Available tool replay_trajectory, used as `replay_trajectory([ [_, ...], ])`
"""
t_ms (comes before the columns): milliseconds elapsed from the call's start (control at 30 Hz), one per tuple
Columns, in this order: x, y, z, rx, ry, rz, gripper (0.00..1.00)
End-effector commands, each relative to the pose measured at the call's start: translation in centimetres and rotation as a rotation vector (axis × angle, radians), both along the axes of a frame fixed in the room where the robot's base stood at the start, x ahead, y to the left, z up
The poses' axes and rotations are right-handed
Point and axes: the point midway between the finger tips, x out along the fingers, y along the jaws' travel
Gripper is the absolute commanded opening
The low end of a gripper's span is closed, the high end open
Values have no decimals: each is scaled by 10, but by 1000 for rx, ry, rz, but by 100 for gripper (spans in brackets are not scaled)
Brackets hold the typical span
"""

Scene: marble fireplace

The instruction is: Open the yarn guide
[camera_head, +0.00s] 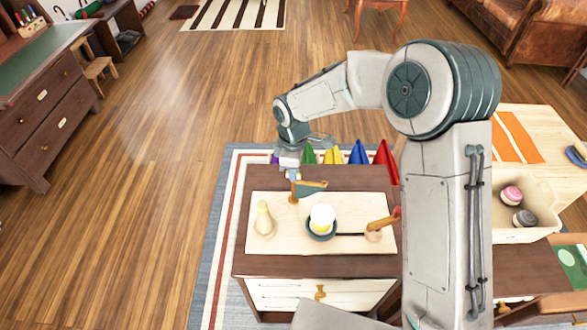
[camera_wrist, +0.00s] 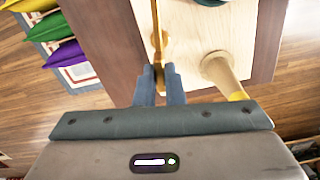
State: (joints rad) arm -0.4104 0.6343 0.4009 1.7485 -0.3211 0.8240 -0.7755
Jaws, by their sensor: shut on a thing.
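The fingers hide part of this piece. The guide's lower end is hard to make out in the wrist view.
A crate (camera_head: 507,235) stands at right.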

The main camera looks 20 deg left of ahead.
Motion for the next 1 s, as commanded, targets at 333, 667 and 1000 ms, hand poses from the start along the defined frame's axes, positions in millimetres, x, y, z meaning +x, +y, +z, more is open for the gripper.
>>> replay_trajectory([
  [333, 1, 1, 1, 2, -3, 2, 31],
  [667, 0, 0, 3, 1, -1, 0, 31],
  [1000, 1, 1, 62, 4, -6, 0, 31],
])
